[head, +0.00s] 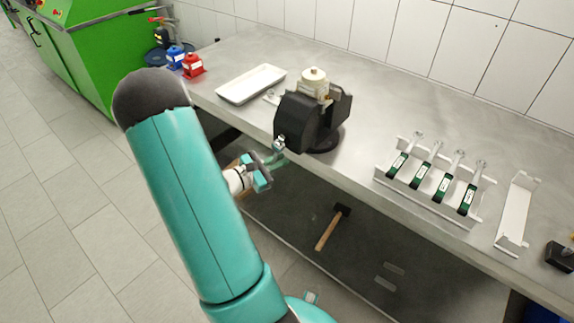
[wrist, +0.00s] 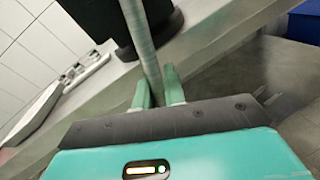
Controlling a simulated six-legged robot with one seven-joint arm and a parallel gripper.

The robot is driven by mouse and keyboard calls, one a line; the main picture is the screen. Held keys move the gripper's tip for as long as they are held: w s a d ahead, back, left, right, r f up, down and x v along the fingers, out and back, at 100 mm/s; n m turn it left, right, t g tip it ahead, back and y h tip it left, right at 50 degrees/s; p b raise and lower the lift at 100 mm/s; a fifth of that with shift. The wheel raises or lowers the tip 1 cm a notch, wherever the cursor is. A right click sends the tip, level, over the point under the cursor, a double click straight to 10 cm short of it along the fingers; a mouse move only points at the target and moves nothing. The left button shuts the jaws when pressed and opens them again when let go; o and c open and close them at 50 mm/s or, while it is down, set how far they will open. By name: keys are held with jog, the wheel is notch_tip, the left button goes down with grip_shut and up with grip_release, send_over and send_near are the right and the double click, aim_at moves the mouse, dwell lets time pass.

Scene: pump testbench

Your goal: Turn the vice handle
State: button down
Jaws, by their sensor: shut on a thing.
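A black vice (head: 301,122) stands at the front edge of the metal bench, with a cream-coloured part (head: 314,84) at its top. Its grey metal handle (head: 279,144) is on the front side, just beyond the bench edge. My gripper (head: 275,158) is at the handle, its fingers partly hidden by its own body. In the wrist view my gripper's green fingers (wrist: 157,88) are on either side of the handle rod (wrist: 143,45) and shut on it. The rod runs up beside the black vice body (wrist: 102,18).
A white tray (head: 251,84) lies left of the vice. A rack (head: 430,199) with several green-labelled tools and an empty white holder (head: 514,212) stand to the right. A hammer (head: 328,232) lies on the shelf below. Red (head: 193,66) and blue (head: 175,55) containers stand at far left.

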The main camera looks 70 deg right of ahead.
jog(key=shift+w+d+m, duration=0.1)
jog(key=shift+w+m, duration=0.4)
jog(key=shift+w, duration=0.15)
jog(key=w+d+r+m+t, duration=0.2)
jog(key=w+r+m+t, duration=0.2)
jog(key=w+r+m, duration=0.2)
jog(key=shift+d+r+m+t, duration=0.15)
jog(key=shift+r+m+t, duration=0.15)
jog(key=shift+r+m, duration=1.4)
jog(key=shift+f+m, duration=0.5)
jog(key=shift+f, duration=0.05)
jog(key=c, duration=1.5)
grip_release()
jog(key=shift+r, duration=0.1)
jog(key=shift+s, duration=0.2)
